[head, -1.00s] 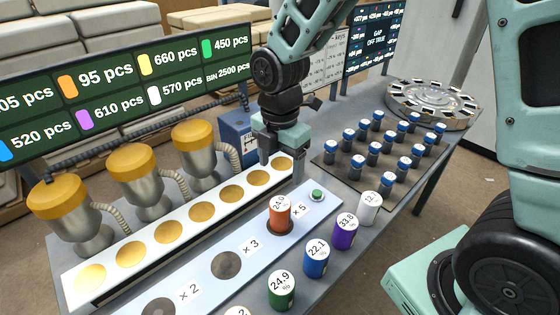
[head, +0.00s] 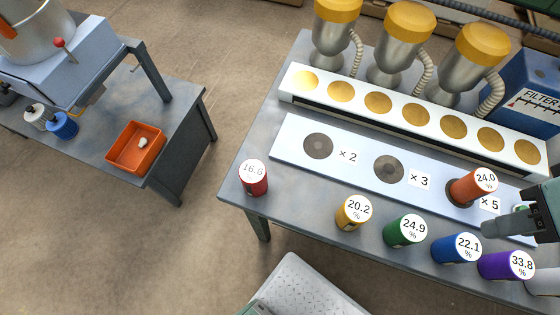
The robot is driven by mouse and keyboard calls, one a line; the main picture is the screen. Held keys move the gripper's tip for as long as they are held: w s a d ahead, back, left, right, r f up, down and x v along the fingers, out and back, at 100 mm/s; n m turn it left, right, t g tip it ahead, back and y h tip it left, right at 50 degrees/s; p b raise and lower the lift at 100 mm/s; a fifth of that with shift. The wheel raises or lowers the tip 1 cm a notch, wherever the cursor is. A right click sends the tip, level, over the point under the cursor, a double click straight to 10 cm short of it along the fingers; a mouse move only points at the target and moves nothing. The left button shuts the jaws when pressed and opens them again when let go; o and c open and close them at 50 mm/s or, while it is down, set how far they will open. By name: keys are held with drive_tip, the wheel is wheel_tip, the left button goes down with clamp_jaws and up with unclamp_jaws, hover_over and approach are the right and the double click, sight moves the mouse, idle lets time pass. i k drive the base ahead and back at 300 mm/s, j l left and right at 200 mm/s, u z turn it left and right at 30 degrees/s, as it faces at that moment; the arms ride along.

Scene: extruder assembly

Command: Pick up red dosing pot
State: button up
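The red dosing pot (head: 254,180) stands upright near the front left corner of the table, with a white lid marked 16.6 %. Nothing touches it. My gripper (head: 486,230) is at the right edge of the head view, far to the right of the red pot and close to the orange pot. Only part of it shows, and I cannot tell how far its fingers are apart.
Yellow (head: 352,213), green (head: 404,231), blue (head: 456,249) and purple (head: 506,266) pots line the front edge. An orange pot (head: 472,187) stands on the × 5 spot of the plate (head: 290,150). A side table holds an orange tray (head: 135,148).

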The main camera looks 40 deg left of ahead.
sight(252, 173)
drive_tip(key=i+l+u, duration=0.25)
drive_tip(key=l, duration=0.3)
drive_tip(key=l+u, duration=0.25)
drive_tip(key=l, duration=0.35)
drive_tip(key=u, duration=1.9)
